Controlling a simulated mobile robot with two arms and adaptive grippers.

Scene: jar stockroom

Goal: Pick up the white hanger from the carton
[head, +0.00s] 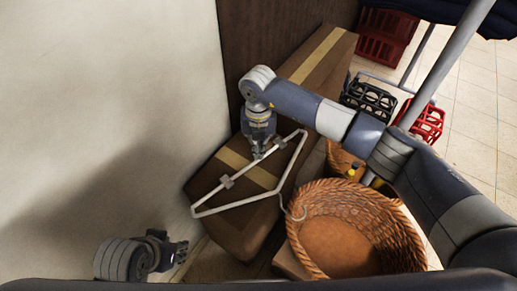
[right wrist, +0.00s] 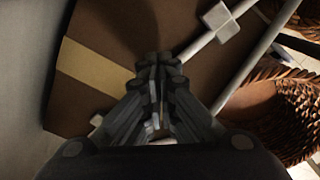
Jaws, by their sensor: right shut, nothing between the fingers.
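The white hanger (head: 236,206) lies on the brown carton (head: 243,237) in the head view. It has grey-white clips on its bar, and its hook (head: 297,212) reaches toward a basket. My right gripper (head: 258,157) points down at the hanger's bar near its far end and is shut with nothing between its fingers. In the right wrist view the closed fingertips (right wrist: 161,62) are beside the hanger's bar (right wrist: 198,46); contact cannot be told. My left gripper (head: 178,252) is low at the left, away from the carton; its finger opening is unclear.
A wicker basket (head: 402,240) stands right of the carton, close to the hook. Another brown surface with tape (head: 318,54) lies behind. Dark (head: 369,97) and red crates (head: 431,122) stand at the right. A pale wall (head: 100,110) borders the left.

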